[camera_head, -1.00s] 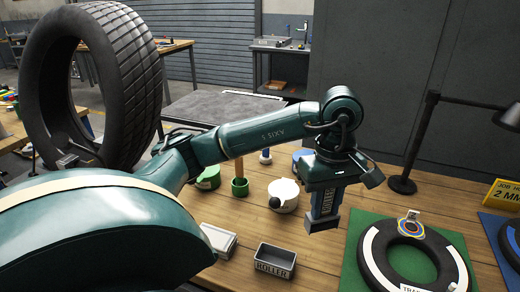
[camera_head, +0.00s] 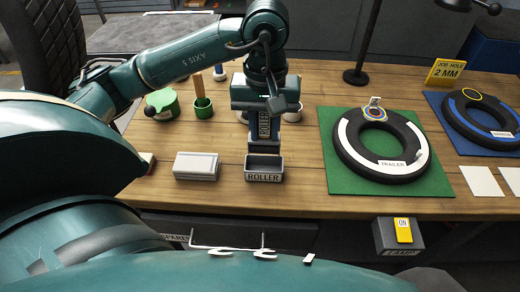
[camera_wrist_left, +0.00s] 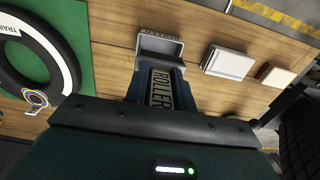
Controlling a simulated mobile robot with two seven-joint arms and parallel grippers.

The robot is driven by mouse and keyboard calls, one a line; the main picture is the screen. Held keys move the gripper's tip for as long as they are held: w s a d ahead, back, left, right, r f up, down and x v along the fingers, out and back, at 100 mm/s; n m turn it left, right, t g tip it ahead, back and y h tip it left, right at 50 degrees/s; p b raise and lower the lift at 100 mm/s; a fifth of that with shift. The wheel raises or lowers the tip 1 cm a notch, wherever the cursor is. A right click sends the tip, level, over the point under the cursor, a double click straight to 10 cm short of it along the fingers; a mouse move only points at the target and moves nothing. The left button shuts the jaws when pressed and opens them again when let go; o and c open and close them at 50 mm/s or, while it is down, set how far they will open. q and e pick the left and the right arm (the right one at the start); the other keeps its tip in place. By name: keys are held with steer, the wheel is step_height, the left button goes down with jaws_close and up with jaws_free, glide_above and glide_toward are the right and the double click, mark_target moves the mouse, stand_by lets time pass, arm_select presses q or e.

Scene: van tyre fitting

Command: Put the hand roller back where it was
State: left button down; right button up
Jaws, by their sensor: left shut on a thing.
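The hand roller (camera_head: 264,124), a narrow upright piece lettered ROLLER, is held in my left gripper (camera_head: 264,138), which is shut on it and points down. It also shows in the left wrist view (camera_wrist_left: 162,90). A small grey open tray (camera_head: 264,177), also lettered ROLLER, stands near the bench's front edge. The roller's lower end is just above or behind the tray's far side; I cannot tell whether it touches. The tray shows beyond the roller's end in the left wrist view (camera_wrist_left: 160,46). The gripper body hides part of the roller. My right gripper is not in view.
A white box (camera_head: 197,166) stands left of the tray. Green pots (camera_head: 203,108) and a white pot stand behind. A black tube (camera_head: 382,144) lies on a green mat (camera_head: 335,185) to the right. A lamp (camera_head: 357,76) stands at the back.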

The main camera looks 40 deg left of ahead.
mark_target(265, 138)
arm_select(q)
step_height(265, 138, down, 4)
steer(key=shift+r, duration=0.15)
step_height(265, 138, down, 4)
steer(key=shift+r+p, duration=0.15)
steer(key=shift+p, duration=0.15)
steer(key=shift+f+b, duration=0.25)
steer(key=shift+b, duration=0.05)
steer(key=c, duration=1.2)
jaws_free()
steer(key=shift+o, duration=0.2)
